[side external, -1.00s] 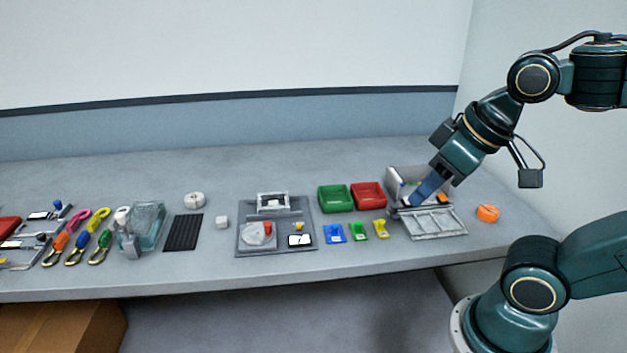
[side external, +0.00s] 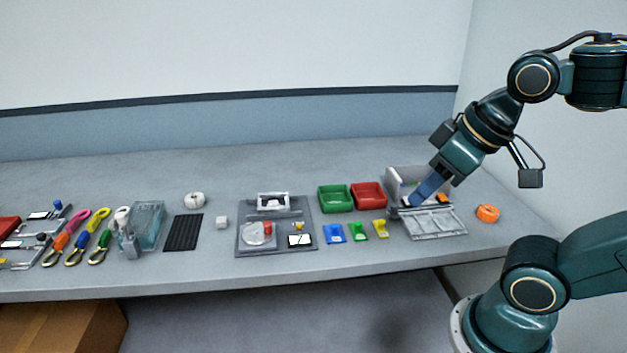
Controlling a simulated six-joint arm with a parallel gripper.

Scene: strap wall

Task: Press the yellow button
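A small yellow piece (side external: 380,229) stands at the right end of a row with a blue piece (side external: 333,233) and a green piece (side external: 357,230) on the table. A smaller yellow part (side external: 299,228) sits on the grey panel (side external: 246,216), above a white display. I cannot tell which of the two is the button. My gripper (side external: 411,202) points down and left into the open grey box (side external: 424,173), to the right of both yellow things and apart from them. Its fingertips are small and partly hidden by the box, so their opening does not show.
A green bin (side external: 335,210) and a red bin (side external: 368,206) stand left of the box. The box's flat lid (side external: 433,222) lies in front of it. An orange roll (side external: 487,213) is to the right.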

